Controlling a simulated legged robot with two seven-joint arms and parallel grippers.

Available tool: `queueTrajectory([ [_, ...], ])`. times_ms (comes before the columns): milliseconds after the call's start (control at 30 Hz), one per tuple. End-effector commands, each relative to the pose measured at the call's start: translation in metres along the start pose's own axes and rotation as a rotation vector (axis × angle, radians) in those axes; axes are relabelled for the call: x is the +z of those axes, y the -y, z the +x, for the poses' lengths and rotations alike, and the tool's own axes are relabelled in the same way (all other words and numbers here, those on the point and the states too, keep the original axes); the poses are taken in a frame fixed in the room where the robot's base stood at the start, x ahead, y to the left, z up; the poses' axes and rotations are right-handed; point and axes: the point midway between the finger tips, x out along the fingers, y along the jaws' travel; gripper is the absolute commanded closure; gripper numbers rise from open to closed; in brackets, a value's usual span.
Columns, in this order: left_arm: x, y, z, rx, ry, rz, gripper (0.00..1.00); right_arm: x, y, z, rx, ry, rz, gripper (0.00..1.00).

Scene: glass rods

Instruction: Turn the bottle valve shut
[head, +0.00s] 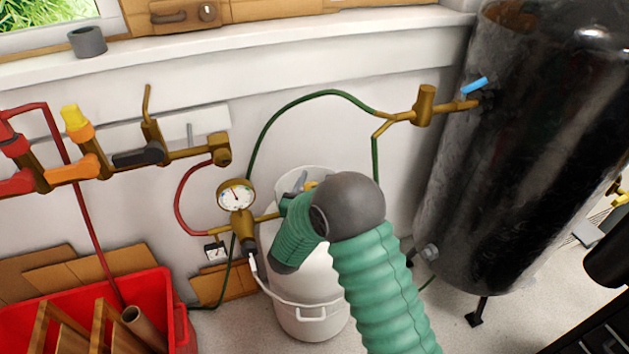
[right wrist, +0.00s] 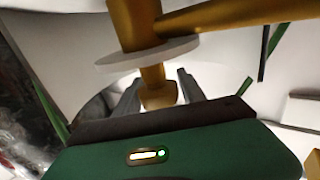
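The white gas bottle (head: 312,303) stands upright on the floor, its top partly hidden by my right arm. A brass regulator with a round white gauge (head: 236,196) is joined to its top left side. My right gripper (head: 298,183) is at the bottle's top, where a small yellow-brass bit (head: 311,185) shows beside it. In the right wrist view my two grey fingers (right wrist: 158,88) stand apart on either side of a brass knob-like end (right wrist: 158,98). Gaps seem to show beside it. A pale flat disc (right wrist: 115,61) crosses the brass stem beyond. My left gripper is not in view.
A black tank (head: 510,150) on legs stands at the right. Brass pipes with coloured valve handles (head: 75,168) run along the left wall. A red crate (head: 180,305) with wood pieces is at lower left.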

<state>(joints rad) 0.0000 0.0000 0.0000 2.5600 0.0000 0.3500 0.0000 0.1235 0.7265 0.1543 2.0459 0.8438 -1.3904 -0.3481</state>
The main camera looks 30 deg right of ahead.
Motion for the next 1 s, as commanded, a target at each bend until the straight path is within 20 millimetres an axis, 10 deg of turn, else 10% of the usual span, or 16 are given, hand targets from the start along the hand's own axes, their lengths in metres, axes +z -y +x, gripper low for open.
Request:
queueTrajectory([
  [467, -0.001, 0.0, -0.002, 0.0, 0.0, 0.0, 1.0, -0.002, 0.001, -0.005, -0.002, -0.001, 0.001, 0.35],
  [1000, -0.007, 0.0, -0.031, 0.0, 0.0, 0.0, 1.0, -0.002, 0.001, -0.141, -0.005, -0.001, -0.002, 0.35],
])
